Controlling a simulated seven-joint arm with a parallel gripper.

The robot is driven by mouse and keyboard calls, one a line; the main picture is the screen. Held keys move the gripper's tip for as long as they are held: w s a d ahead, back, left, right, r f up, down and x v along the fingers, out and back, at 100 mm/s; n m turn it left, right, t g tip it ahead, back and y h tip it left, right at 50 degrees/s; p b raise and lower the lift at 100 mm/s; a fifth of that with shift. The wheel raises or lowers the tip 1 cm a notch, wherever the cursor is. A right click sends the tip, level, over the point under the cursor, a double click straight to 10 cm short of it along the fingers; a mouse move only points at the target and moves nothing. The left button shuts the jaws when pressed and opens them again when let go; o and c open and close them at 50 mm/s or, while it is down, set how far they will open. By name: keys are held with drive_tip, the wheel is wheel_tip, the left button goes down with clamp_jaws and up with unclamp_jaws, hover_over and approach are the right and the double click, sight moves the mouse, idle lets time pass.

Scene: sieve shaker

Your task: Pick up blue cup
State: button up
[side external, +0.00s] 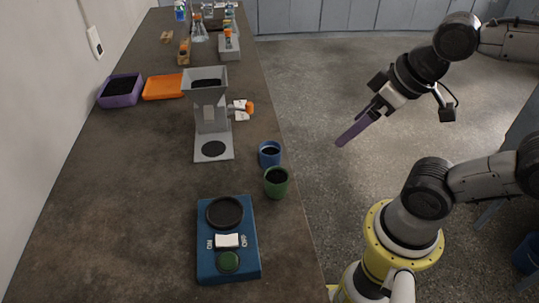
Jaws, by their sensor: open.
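The blue cup (270,154) stands upright near the right edge of the bench, just beyond a green cup (276,182). Its inside looks dark; I cannot tell what is in it. My gripper (345,142) is to the right of the blue cup, above the floor beyond the bench edge and apart from both cups. Its long purple fingers point down to the left. It is open, and I see nothing held in it.
A grey sieve machine (212,112) stands left of the blue cup. A blue shaker base (228,270) is nearer the camera. A purple tray (121,90) and an orange tray (162,87) lie farther back. Glassware stands at the far end. The bench's left front is clear.

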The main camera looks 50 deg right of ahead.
drive_tip(key=shift+o, duration=0.2)
idle(0.6)
drive_tip(key=m+g+y, duration=0.4)
drive_tip(key=m, duration=1.8)
hover_over(270, 152)
drive_tip(key=s, duration=0.3)
wheel_tip(270, 152, down, 14)
drive_tip(key=shift+w+d+f, duration=0.1)
drive_tip(key=shift+w+f, duration=0.05)
drive_tip(key=shift+w+x, duration=0.1)
drive_tip(key=shift+x, duration=1.2)
drive_tip(key=shift+w+x, duration=0.15)
drive_tip(key=shift+x, duration=1.2)
